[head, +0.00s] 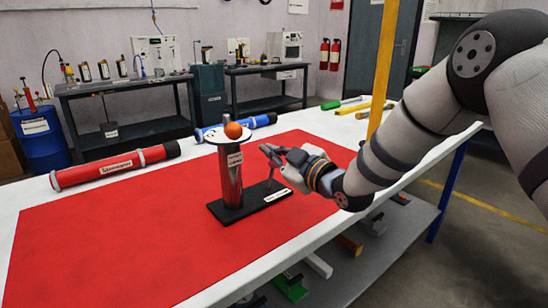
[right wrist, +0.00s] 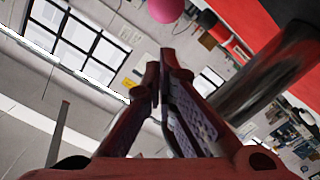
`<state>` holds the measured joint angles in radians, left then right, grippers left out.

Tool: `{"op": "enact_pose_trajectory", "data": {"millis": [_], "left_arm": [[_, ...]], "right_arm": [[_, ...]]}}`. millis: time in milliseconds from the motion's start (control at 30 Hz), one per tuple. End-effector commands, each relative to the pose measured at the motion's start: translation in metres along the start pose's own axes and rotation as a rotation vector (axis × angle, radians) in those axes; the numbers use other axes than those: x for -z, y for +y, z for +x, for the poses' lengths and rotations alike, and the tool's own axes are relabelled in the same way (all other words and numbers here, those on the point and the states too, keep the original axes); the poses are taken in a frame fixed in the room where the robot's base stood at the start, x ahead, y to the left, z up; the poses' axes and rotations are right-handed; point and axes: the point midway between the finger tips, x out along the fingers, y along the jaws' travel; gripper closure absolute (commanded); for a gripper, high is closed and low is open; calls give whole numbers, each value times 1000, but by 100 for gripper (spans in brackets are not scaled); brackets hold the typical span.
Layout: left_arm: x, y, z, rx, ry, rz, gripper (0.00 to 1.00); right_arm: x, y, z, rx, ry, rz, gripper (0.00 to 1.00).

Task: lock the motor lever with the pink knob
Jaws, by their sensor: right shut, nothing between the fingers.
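The motor stands on the red mat in the head view: a shiny metal cylinder (head: 232,180) on a black base (head: 238,209). A white disc (head: 212,138) with an orange ball (head: 233,130) sits on its top. A thin grey rod (head: 271,172) rises from the base under my right gripper. The pink knob (right wrist: 165,8) shows at the top edge of the right wrist view, apart from the fingertips; I cannot make it out in the head view. My right gripper (head: 267,152) is shut and empty, right of the cylinder; its fingers also show in the wrist view (right wrist: 163,75).
A red tube (head: 115,167) lies at the table's left and a blue tube (head: 237,127) behind the motor. A yellow post (head: 383,70) stands beyond my right arm. Green and yellow tools (head: 345,103) lie at the back right. The front of the red mat (head: 120,240) is clear.

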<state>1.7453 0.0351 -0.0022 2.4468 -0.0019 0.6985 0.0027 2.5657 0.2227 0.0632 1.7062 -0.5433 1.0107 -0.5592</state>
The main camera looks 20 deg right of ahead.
Motion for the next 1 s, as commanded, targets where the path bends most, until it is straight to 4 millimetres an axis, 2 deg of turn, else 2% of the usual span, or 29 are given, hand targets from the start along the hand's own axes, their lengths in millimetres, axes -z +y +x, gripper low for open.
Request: {"op": "enact_pose_trajectory", "data": {"millis": [100, 500, 767, 1000], "left_arm": [[-1, 0, 3, 0, -7, 0, 39], [-1, 0, 3, 0, -7, 1, 39], [1, 0, -3, 0, 6, 1, 39], [1, 0, -1, 0, 3, 0, 39]], "right_arm": [[-11, 0, 3, 0, 1, 0, 100], [-14, 1, 3, -1, 2, -2, 100], [-32, 15, 6, -2, 2, -4, 100], [-36, 12, 6, 1, -2, 0, 100]]}}
